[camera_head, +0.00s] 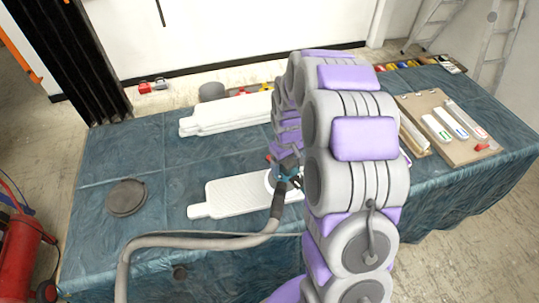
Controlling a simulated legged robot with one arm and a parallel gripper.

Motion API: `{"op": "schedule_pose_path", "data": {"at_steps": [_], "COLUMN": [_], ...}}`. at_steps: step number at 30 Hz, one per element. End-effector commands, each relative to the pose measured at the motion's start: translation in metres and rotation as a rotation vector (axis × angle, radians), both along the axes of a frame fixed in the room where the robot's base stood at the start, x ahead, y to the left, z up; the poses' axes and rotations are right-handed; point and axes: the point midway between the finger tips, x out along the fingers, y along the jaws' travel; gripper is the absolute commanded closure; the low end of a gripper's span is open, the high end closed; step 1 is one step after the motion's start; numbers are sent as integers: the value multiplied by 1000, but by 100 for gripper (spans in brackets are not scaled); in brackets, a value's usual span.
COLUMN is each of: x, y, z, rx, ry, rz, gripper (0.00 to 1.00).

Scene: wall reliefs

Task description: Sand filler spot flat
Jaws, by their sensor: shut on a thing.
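A white relief panel (232,194) lies flat on the blue cloth-covered table. My gripper (284,178) is over the panel's right part, shut on a sander (270,182) with a pale round pad and a grey hose. The pad appears to be on or just above the panel; I cannot tell which. The hose (190,240) runs left across the table and over its front edge. My arm hides the panel's right end. The filler spot cannot be made out.
More white panels (225,113) lie stacked behind. A dark round lid (126,197) lies at left. A wooden board (440,120) with several tubes is at right. A red cylinder (22,255) stands beside the table at left. The cloth (130,155) is clear at mid-left.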

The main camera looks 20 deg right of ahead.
Motion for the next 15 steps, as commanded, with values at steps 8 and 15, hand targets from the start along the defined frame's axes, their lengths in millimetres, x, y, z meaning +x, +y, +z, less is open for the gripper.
{"op": "schedule_pose_path", "data": {"at_steps": [8,15], "x": [-11,-11], "y": [-29,-30], "z": [-20,-31], "rx": [13,14], "ry": [-4,-3], "rz": [94,100], "gripper": [66,66]}}
